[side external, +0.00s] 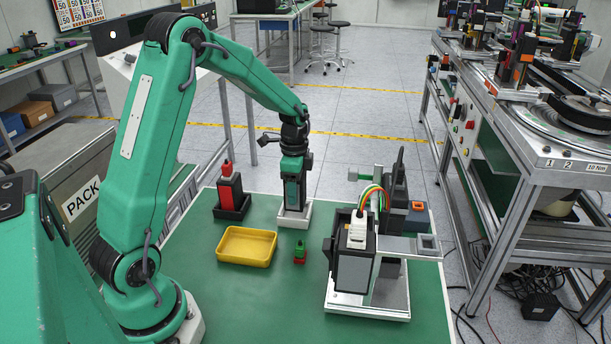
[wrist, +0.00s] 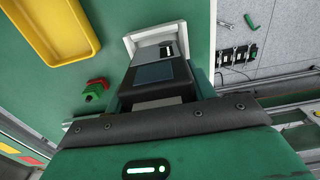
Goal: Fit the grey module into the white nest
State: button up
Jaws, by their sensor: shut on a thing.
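My gripper (side external: 293,186) points down over the white nest (side external: 293,221) near the back of the green table. It is shut on the grey module (wrist: 149,53), which my fingers mostly hide in the side view. In the wrist view the module's grey end lies within the rim of the white nest (wrist: 128,43). The module looks roughly upright and its lower end is at the nest's opening. I cannot tell how deep it sits or whether it touches the nest walls.
A red module (side external: 230,188) stands in a black nest (side external: 232,212) to the left. A yellow tray (side external: 246,247) and a small green and red piece (side external: 300,252) lie in front. A fixture with a grey block (side external: 353,270) and coloured cables stands at the right.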

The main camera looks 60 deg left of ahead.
jog(key=shift+f, duration=1.3)
jog(key=shift+f, duration=0.15)
jog(key=o, duration=1.1)
notch_tip(320, 180, up, 12)
jog(key=shift+r, duration=0.1)
jog(key=shift+r, duration=0.1)
